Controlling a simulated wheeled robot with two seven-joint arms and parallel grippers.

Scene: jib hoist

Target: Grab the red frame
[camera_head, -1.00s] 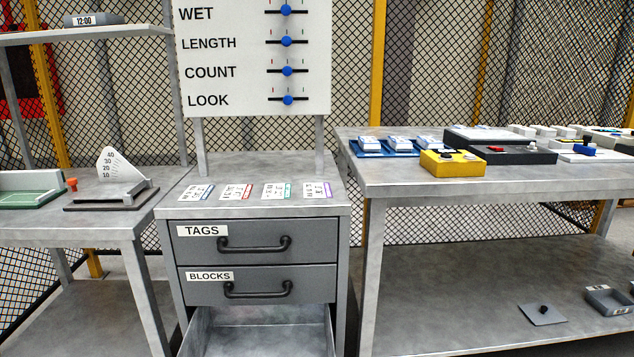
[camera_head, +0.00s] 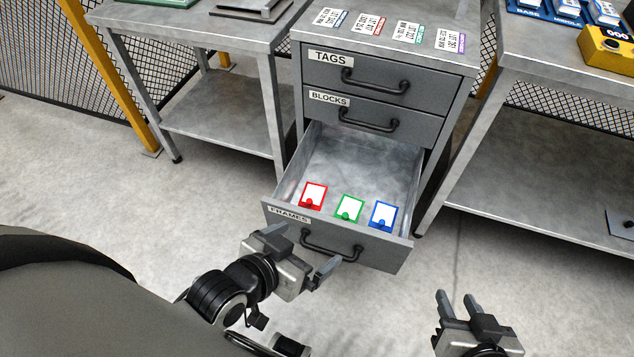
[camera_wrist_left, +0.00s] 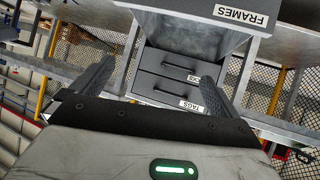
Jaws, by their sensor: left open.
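The red frame (camera_head: 313,195) lies in the open bottom drawer labelled FRAMES (camera_head: 345,160), at its front left. A green frame (camera_head: 349,208) and a blue frame (camera_head: 384,215) lie to its right in the same drawer. My left gripper (camera_head: 305,252) is open and empty in front of the drawer front, near its handle (camera_head: 332,247). In the left wrist view its two fingers (camera_wrist_left: 150,85) are spread apart with nothing between them. My right gripper (camera_head: 457,302) is at the lower right, apart from the drawer, with its fingers spaced apart and nothing between them.
The TAGS drawer (camera_head: 350,75) and BLOCKS drawer (camera_head: 345,110) above are shut. Several cards lie on the cabinet top. Tables stand on both sides, the right one carrying a yellow box (camera_head: 608,48). The floor (camera_head: 170,205) left of the drawer is clear.

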